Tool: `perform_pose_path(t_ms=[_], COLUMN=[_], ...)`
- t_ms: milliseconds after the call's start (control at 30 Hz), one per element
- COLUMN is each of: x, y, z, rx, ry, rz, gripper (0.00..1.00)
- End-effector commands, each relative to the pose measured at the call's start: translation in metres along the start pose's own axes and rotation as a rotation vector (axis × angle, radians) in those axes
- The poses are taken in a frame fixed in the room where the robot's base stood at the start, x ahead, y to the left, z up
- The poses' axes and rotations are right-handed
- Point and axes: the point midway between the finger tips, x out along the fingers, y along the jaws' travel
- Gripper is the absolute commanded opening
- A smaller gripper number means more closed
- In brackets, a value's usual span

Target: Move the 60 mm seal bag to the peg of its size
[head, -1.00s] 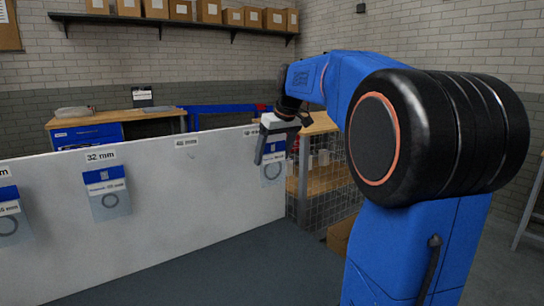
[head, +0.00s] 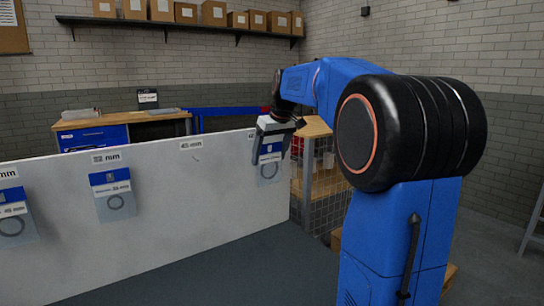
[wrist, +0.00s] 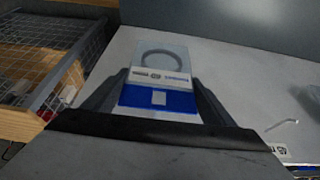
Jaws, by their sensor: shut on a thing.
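My gripper (head: 271,150) is at the right end of the white board (head: 190,200), shut on a clear seal bag (head: 268,171) with a blue header. In the wrist view the bag (wrist: 160,58) shows a dark ring and a white label too small to read. Its blue header (wrist: 158,98) lies between the two dark fingers. The bag hangs close to the board's face; I cannot tell whether it touches a peg. The gripper hides most of the peg label there. The 45 mm label (head: 190,145) has no bag under it, and a bare peg (wrist: 282,125) shows in the wrist view.
A bag (head: 112,195) hangs mid-left on the board, and another marked 45 mm (head: 12,215) hangs at the left edge. A wire-mesh cage (head: 320,175) with wooden parts stands beyond the board's right end. The grey floor in front is clear.

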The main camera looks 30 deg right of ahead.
Motion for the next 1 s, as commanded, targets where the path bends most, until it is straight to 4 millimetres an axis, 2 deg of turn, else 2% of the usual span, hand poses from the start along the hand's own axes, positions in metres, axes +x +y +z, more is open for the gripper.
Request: perform_pose_path(t_ms=[1000], x=[0.026], y=[0.0], z=[-0.038], rx=[0.0], ry=[0.0], rz=[0.0], gripper=[0.56])
